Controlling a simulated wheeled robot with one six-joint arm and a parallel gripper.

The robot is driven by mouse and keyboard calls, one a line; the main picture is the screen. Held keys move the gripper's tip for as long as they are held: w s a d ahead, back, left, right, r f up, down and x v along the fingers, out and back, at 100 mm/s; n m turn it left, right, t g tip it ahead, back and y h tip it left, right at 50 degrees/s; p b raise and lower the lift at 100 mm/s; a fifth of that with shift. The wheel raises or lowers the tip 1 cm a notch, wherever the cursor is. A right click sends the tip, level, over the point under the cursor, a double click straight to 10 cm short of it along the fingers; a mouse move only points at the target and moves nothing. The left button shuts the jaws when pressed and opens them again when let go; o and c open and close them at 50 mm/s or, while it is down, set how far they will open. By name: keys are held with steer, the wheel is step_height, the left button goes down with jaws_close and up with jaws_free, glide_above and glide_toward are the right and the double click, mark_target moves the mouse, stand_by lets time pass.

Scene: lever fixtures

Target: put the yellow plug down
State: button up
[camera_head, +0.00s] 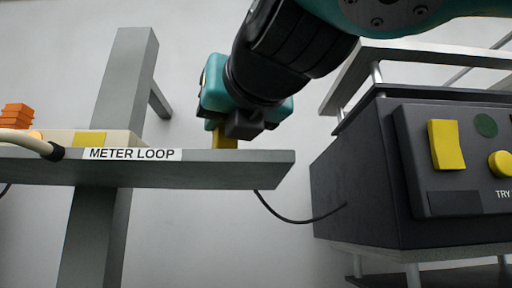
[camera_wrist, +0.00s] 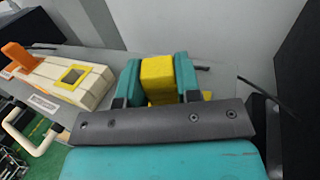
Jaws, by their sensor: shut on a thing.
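My gripper (camera_head: 228,128) is shut on the yellow plug (camera_head: 224,142), just above the grey shelf (camera_head: 240,172) labelled METER LOOP. The plug's lower end is hidden behind the shelf's front edge, so I cannot tell from the head view whether it touches the shelf. In the wrist view, the yellow plug (camera_wrist: 158,76) stands between the two teal fingers, over the shelf's right part. A black cable (camera_wrist: 204,68) shows just right of the fingers.
A cream block (camera_wrist: 75,78) with a yellow-framed opening and an orange part (camera_wrist: 20,56) sits left on the shelf. A dark box (camera_head: 350,178) with a yellow-buttoned panel stands right, beyond a gap. The black cable (camera_head: 290,219) hangs across this gap.

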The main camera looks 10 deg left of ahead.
steer(key=o, duration=0.9)
steer(key=shift+f, duration=0.15)
steer(key=shift+r+p, duration=0.25)
steer(key=shift+p, duration=0.05)
steer(key=shift+b+v, duration=2.45)
steer(key=shift+v, duration=3.55)
steer(key=shift+f, duration=0.1)
